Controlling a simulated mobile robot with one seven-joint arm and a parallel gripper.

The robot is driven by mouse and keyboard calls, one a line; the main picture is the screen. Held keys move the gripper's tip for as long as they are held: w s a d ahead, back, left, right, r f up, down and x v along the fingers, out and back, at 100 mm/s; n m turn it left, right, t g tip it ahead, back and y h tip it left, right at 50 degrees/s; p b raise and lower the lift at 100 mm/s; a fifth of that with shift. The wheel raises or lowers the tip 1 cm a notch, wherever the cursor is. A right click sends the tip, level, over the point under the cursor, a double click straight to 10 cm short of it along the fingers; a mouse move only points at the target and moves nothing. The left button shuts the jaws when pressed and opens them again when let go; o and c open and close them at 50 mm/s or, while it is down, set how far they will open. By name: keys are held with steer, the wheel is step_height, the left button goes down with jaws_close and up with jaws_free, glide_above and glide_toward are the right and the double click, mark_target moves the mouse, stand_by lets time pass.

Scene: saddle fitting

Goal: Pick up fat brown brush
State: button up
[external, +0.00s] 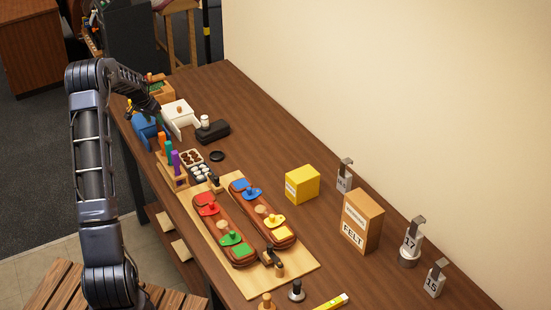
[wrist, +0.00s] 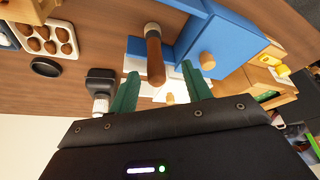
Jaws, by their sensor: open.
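In the wrist view a thick brown round handle (wrist: 155,62) with a pale end piece looks like the fat brown brush. Its bristles are not clear. It lies in line with the gap between the green fingers of my gripper (wrist: 160,88), which stand apart on either side of it. I cannot tell how far it is from the fingers in depth. I cannot make out the brush in the external view, where my arm reaches over the far end of the bench and hides the fingers.
Close by are a blue box (wrist: 232,42), a white box (external: 180,114) and a black block (external: 212,131) with a white-topped piece. A rack of coloured handles (external: 173,170) and a tray of brown pieces (wrist: 47,37) stand nearer. Bare bench (external: 250,125) lies toward the wall.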

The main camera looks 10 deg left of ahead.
mark_target(160, 130)
steer(key=x, duration=0.4)
steer(key=shift+w+d+f, duration=0.2)
steer(key=shift+d+f, duration=0.05)
steer(key=shift+d, duration=0.15)
jaws_close()
